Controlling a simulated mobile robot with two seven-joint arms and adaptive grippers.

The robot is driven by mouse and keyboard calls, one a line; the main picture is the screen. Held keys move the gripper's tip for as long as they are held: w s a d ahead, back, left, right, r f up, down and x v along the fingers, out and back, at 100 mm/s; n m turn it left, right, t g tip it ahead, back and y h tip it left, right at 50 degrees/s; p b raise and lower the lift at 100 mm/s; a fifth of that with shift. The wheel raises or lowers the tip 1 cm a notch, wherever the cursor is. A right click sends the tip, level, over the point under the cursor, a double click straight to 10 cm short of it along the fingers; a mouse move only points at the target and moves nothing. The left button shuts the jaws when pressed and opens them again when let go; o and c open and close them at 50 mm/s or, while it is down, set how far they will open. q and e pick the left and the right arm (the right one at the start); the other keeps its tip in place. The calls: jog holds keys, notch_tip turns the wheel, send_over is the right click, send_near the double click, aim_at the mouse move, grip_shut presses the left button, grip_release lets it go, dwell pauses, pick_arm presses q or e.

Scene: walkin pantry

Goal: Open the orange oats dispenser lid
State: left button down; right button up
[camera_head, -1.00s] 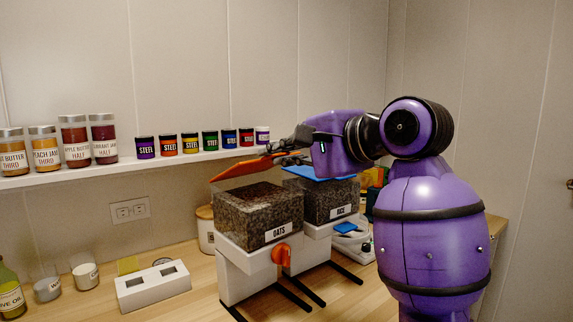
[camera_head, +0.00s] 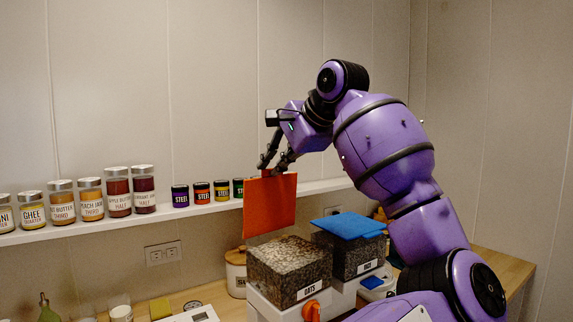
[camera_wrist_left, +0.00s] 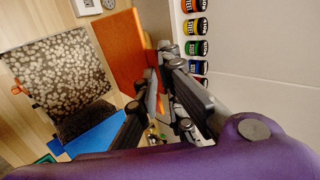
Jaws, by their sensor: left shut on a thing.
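The oats dispenser (camera_head: 288,270) is a clear box of speckled oats with an "OATS" label and an orange knob (camera_head: 311,311) on its front. Its orange lid (camera_head: 270,207) stands nearly upright above the box's back edge, so the top of the box is uncovered. My left gripper (camera_head: 270,166) is shut on the lid's upper edge. In the left wrist view the orange lid (camera_wrist_left: 128,50) meets the fingers (camera_wrist_left: 158,62), with the oats box (camera_wrist_left: 60,72) beside it. My right gripper is not in view.
The rice dispenser (camera_head: 353,258) with its blue lid (camera_head: 350,225) stands right of the oats box. Several jars (camera_head: 118,192) and small tins (camera_head: 201,193) line the wall shelf (camera_head: 160,217) behind.

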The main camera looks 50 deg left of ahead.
pick_arm(q)
jog(key=c, duration=2.5)
grip_release()
jog(key=shift+s+a+r+h+p, duration=0.1)
jog(key=shift+a+r+h+p, duration=0.15)
jog(key=shift+a, duration=0.4)
jog(key=shift+a+r+h+p, duration=0.15)
jog(key=shift+a+r+h, duration=0.15)
jog(key=shift+a, duration=0.3)
jog(key=shift+o, duration=1.4)
jog(key=shift+f, duration=0.3)
jog(key=shift+o, duration=1.2)
jog(key=shift+d, duration=0.25)
jog(key=v, duration=1.2)
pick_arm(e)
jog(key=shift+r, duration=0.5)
pick_arm(q)
jog(key=shift+f, duration=0.1)
